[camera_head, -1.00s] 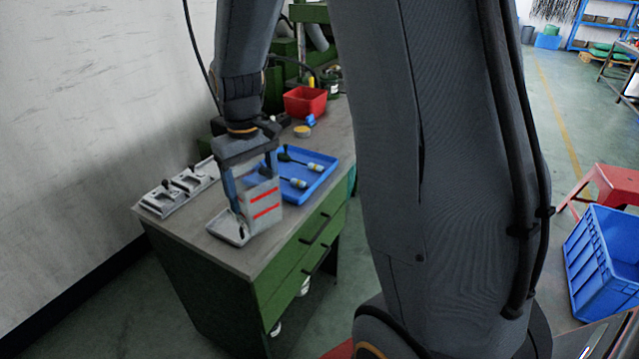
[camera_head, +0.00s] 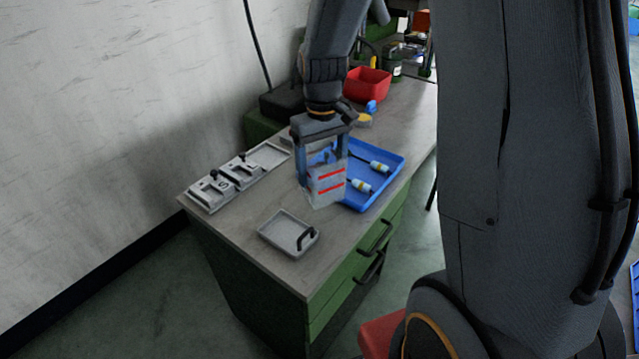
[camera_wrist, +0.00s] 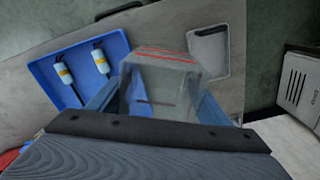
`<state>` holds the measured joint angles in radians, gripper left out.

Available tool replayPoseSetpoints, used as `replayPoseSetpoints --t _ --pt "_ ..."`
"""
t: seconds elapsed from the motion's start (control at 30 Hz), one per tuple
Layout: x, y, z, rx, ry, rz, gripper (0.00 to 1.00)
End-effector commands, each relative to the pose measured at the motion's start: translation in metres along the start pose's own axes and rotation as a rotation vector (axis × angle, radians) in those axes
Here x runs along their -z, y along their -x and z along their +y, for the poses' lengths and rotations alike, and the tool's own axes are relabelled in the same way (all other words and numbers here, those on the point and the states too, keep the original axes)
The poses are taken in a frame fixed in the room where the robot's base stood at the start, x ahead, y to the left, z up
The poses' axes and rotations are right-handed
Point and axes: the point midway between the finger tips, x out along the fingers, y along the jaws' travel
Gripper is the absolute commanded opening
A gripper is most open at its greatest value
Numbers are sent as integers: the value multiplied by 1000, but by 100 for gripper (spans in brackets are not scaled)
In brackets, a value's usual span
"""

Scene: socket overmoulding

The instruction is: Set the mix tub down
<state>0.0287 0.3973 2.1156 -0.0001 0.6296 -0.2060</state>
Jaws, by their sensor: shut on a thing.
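The mix tub, a translucent grey tub with red stripes (camera_head: 327,188), is between the two blue-grey fingers of my gripper (camera_head: 323,163). My gripper is shut on it and points down over the bench. The tub is in front of the left end of the blue tray in the head view and hides part of it. Whether the tub's bottom touches the bench top (camera_head: 240,215) I cannot tell. In the wrist view the tub (camera_wrist: 162,88) shows between the fingers, with the blue tray on its left and the grey tray beyond it.
A shallow grey tray (camera_head: 268,238) with a black hooked piece lies near the bench's front corner. The blue tray (camera_head: 392,178) holds screwdriver-like tools. Grey mould fixtures (camera_head: 222,186) line the wall side. A red bin (camera_head: 368,84) stands farther back. Bare bench lies around the grey tray.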

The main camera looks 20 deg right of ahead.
Motion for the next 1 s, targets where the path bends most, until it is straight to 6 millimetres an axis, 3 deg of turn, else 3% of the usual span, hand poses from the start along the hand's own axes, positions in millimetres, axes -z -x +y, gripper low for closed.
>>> replayPoseSetpoints --t 0.2,0.5,0.97,1.0 --pt "2 -22 -11 0 22 -1 48" --pt "1 -57 -11 0 21 -2 48" --pt "2 -66 -9 0 19 1 48" --pt "2 -66 -9 0 19 1 75"
